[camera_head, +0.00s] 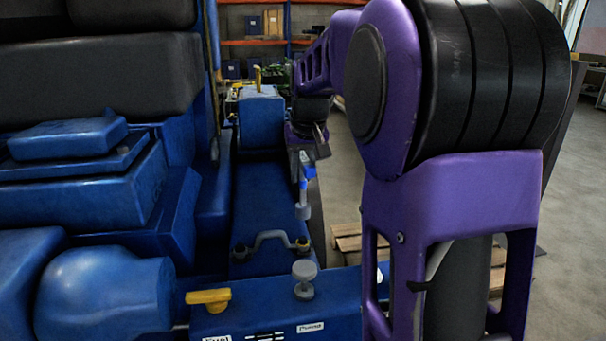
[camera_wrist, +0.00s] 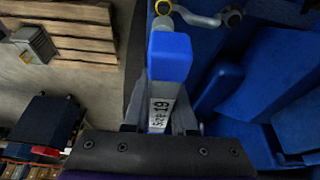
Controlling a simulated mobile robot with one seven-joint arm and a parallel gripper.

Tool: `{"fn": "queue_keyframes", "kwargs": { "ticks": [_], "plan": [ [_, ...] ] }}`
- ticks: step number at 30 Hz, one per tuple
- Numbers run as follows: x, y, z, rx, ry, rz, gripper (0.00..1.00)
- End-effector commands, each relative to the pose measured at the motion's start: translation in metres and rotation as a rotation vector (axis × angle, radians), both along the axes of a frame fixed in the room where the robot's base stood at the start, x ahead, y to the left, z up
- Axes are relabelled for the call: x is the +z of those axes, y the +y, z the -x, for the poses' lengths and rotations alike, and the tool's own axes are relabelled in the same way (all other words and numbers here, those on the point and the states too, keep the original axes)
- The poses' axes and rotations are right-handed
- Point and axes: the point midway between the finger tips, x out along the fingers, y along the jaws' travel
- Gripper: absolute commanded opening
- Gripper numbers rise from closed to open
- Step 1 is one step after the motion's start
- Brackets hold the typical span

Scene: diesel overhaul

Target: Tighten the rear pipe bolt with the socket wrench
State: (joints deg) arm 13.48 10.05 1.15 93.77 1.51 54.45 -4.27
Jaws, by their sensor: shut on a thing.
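My gripper (camera_head: 303,152) is shut on the socket wrench (camera_head: 303,200), which has a blue section and a grey socket end pointing down. In the wrist view the wrench (camera_wrist: 170,60) carries a "Size 19" label, and the fingers of my gripper (camera_wrist: 168,118) close around it. A grey bent pipe (camera_head: 270,236) lies on the blue engine ledge, with a bolt at each end. In the head view the socket end hangs just above the right bolt (camera_head: 303,243), with a small gap in the picture. The left bolt (camera_head: 240,250) is clear. The pipe (camera_wrist: 200,18) also shows in the wrist view.
Blue engine housing (camera_head: 90,180) fills the left. A yellow handle (camera_head: 208,297) and a grey knob (camera_head: 304,275) stand in front of the pipe. A wooden pallet (camera_wrist: 65,35) lies on the floor beside the engine. Shelves (camera_head: 265,42) stand at the back.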

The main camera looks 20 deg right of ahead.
Motion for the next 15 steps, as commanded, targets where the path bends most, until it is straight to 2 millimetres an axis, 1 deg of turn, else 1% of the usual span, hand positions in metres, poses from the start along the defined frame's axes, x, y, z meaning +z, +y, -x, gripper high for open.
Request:
{"fn": "queue_keyframes", "kwargs": {
  "ticks": [15],
  "plan": [
    [-0.0091,0.0047,-0.0011,0.544,-0.002,-0.001,0.00]
  ]
}}
